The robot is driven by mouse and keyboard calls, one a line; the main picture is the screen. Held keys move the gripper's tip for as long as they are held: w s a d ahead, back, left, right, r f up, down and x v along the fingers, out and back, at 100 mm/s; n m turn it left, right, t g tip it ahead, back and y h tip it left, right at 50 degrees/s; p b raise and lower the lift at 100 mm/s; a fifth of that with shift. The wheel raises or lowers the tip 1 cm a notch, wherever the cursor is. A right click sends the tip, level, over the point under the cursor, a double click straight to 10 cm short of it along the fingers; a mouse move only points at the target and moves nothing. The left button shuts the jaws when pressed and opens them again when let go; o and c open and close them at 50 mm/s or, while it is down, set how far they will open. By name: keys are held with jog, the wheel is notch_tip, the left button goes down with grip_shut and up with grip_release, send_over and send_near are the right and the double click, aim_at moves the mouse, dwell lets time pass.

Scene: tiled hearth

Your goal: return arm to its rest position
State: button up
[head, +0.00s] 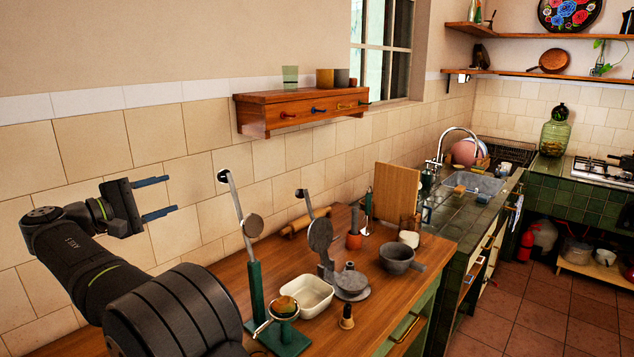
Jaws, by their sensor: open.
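My gripper (155,198) is at the left, in front of the tiled wall. Its two blue fingers point right and are spread apart with nothing between them. My arm is folded, with the forearm rising up and left from the large dark joint at the bottom. The gripper is above and to the left of the things on the wooden counter (378,285), and touches none of them.
A tall green-based press (254,290) with a metal lever stands nearest the arm. Beside it are a cream dish (301,296), an open round press (320,240) and a grey bowl (397,258). A wooden wall shelf (300,108) hangs above. Air around the gripper looks clear.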

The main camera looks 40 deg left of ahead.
aim_at(219, 178)
jog(key=w, duration=1.6)
jog(key=shift+w, duration=0.1)
